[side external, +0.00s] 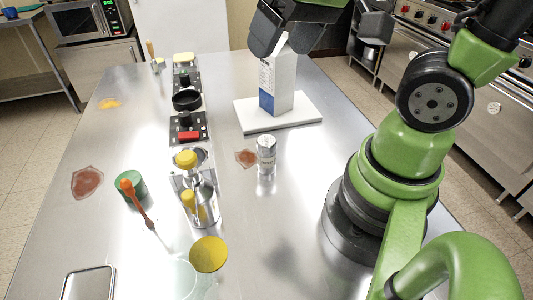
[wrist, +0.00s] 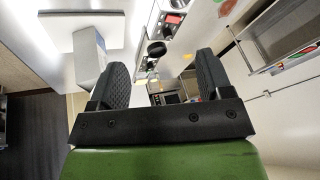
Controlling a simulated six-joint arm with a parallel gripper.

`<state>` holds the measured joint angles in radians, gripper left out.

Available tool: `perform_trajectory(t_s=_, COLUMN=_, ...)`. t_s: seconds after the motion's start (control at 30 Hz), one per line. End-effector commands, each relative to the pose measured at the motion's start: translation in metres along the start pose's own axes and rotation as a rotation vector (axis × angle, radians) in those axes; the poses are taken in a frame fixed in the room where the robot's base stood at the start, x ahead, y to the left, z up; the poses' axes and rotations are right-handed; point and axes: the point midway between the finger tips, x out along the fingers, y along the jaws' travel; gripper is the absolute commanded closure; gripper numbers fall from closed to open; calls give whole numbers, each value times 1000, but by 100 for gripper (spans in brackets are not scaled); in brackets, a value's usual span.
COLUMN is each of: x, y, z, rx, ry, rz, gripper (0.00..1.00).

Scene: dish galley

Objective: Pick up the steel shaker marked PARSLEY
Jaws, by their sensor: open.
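A small steel shaker (side external: 266,157) stands upright on the steel table in the side external view, in front of the white board. I cannot read its marking, so I cannot tell whether it says PARSLEY. My gripper (side external: 284,42) is high at the back, by the top of a white and blue carton and well away from the shaker. In the wrist view my gripper (wrist: 162,78) has its two fingers wide apart with nothing held between them. I cannot make out the shaker in the wrist view.
The carton (side external: 266,85) stands on the white board (side external: 250,124); it also shows beside the left finger in the wrist view (wrist: 88,58). A steel caddy (side external: 207,200) with yellow-topped bottles is left of the shaker. A reddish stain (side external: 246,158) lies beside it. Table right of the shaker is clear.

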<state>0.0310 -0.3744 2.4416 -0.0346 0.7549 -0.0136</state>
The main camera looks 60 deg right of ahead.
Motion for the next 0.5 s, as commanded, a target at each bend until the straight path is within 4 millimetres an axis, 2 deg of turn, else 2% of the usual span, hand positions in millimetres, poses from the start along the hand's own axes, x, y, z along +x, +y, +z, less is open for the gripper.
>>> perform_trajectory(t_s=0.03, x=17, y=5, z=-4, rx=-9, ry=-55, rz=35, gripper=27)
perform_trajectory(t_s=0.13, x=49, y=14, z=-10, rx=-41, ry=-138, rz=89, gripper=27)
perform_trajectory(t_s=0.3, x=101, y=33, z=-8, rx=-95, ry=-275, rz=154, gripper=27)
perform_trajectory(t_s=0.4, x=124, y=42, z=-2, rx=-123, ry=-336, rz=174, gripper=27)
perform_trajectory(t_s=0.5, x=140, y=48, z=4, rx=-140, ry=-377, rz=184, gripper=27)
